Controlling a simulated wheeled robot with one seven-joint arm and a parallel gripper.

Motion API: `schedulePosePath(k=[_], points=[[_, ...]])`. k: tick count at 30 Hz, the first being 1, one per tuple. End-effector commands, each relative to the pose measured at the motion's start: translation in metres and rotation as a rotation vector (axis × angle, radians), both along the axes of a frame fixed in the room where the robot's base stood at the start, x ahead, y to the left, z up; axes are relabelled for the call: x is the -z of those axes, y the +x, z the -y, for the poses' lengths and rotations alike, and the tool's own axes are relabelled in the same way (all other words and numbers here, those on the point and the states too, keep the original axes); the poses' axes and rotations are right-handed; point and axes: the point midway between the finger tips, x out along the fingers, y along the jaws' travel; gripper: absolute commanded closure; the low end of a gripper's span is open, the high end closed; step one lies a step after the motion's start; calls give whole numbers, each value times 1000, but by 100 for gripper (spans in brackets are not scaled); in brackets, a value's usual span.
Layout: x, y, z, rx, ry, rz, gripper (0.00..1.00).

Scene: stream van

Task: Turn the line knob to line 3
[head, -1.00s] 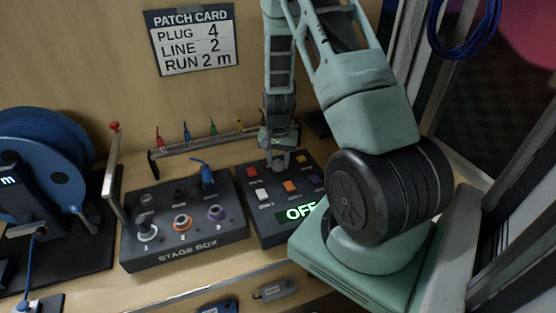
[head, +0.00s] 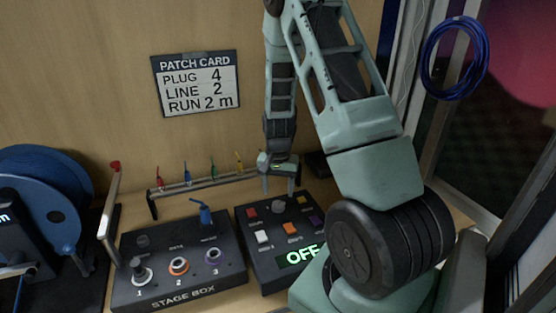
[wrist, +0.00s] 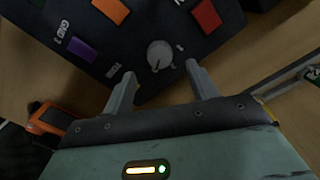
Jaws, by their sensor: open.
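The grey round knob (wrist: 160,55) sits on the dark button box (head: 268,262). A dark pointer mark on it aims toward the lower left in the wrist view; the line it selects is too small to read. In the head view the knob (head: 279,207) shows just below my gripper (head: 279,188). In the wrist view my gripper (wrist: 160,73) is open and empty. Its two fingers are spread to either side of the knob, apart from it. The box's display (head: 303,254) reads OFF in green.
Red, white, orange, yellow and purple buttons surround the knob. A stage box (head: 180,265) with numbered sockets and a blue plug stands left. A rack of coloured plugs (head: 205,183) stands behind. The patch card (head: 197,82) reads plug 4, line 2, run 2 m.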

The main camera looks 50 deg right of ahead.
Motion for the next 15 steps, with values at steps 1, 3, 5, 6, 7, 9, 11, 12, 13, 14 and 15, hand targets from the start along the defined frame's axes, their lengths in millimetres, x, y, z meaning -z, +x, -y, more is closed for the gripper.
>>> schedulePosePath(k=[1,3,5,6,7,9,11,12,13,14,15], points=[[-13,1,0,-1,-3,6,42],[-30,1,0,-1,-3,6,42],[-44,1,0,-2,-3,6,42],[-54,2,0,-3,-3,6,42],[-60,1,0,-2,-3,6,42],[-76,2,0,-1,-3,6,42],[-87,1,0,-2,-3,5,42],[-94,1,0,-2,-2,5,42],[-98,1,0,-2,-1,4,42],[-103,1,0,-1,-1,4,42],[-107,1,0,0,-1,4,42]])
